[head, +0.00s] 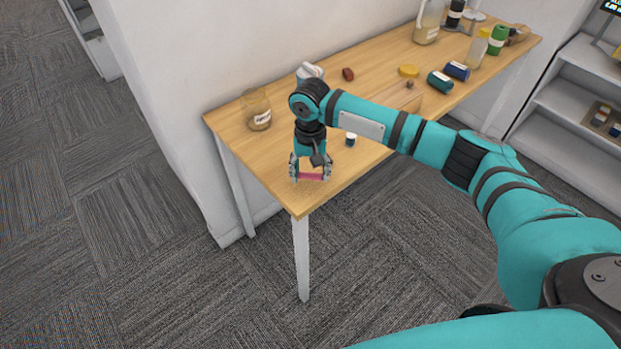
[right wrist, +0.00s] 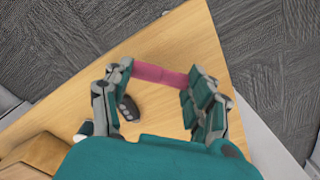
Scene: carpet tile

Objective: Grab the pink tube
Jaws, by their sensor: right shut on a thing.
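The pink tube (head: 311,177) is between the fingers of my right gripper (head: 310,175), near the front left corner of the wooden table (head: 262,160). In the right wrist view the pink tube (right wrist: 160,75) spans the gap between the two fingertips of my right gripper (right wrist: 158,82), touching both. The gripper is shut on it, end to end. I cannot tell whether the tube rests on the table or is just above it. My left gripper is not in view.
A glass jar (head: 257,109) stands at the table's left end. A small dark-and-white container (head: 350,139) is right of the gripper. A dark object (right wrist: 128,107) lies near the fingers in the wrist view. Bottles, including a green one (head: 498,39), crowd the far end.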

